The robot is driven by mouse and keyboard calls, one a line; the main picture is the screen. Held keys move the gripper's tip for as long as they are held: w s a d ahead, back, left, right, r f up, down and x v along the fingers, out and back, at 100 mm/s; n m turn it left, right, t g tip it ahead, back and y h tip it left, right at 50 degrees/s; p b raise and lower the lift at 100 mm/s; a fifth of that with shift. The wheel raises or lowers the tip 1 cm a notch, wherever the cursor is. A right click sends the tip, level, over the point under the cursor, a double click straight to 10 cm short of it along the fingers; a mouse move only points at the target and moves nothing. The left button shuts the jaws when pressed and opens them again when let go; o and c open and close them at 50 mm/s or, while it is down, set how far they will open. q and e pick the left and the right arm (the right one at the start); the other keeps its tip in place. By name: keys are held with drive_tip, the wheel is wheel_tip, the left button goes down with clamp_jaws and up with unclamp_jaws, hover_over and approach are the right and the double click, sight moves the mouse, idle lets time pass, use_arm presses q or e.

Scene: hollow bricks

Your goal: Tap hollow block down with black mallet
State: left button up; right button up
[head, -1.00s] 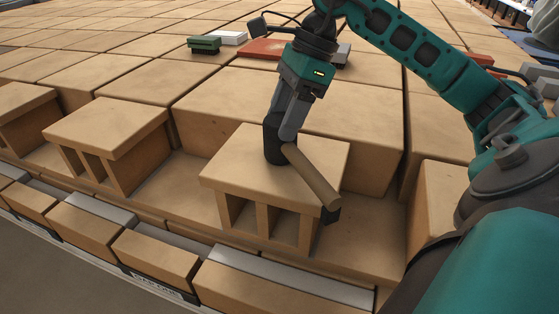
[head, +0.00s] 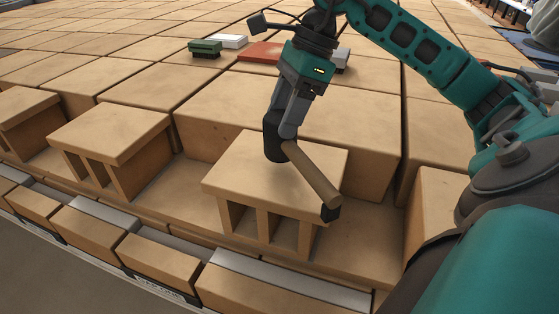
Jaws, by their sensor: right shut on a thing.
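The hollow block (head: 245,178) stands upright on a ledge of brown blocks, its openings facing front. The mallet (head: 312,176) has a wooden-coloured handle and a black end at its lower right. My right gripper (head: 278,150) is shut on the mallet near the handle's upper left end, over the block's top. The mallet slants down to the right, its black end by the block's right front edge. I cannot tell whether it touches the block. The gripper hides part of the block's top. My left gripper is not in view.
Two more hollow blocks stand to the left, a near one (head: 112,135) and one at the picture's edge (head: 28,105). Larger brown blocks form a raised surface behind. A green brush-like item (head: 204,48), a white item (head: 229,41) and a red slab (head: 260,54) lie on it.

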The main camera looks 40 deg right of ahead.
drive_tip(key=shift+r, duration=0.15)
wheel_tip(320, 180, up, 6)
drive_tip(key=p, duration=0.5)
drive_tip(key=shift+p, duration=0.3)
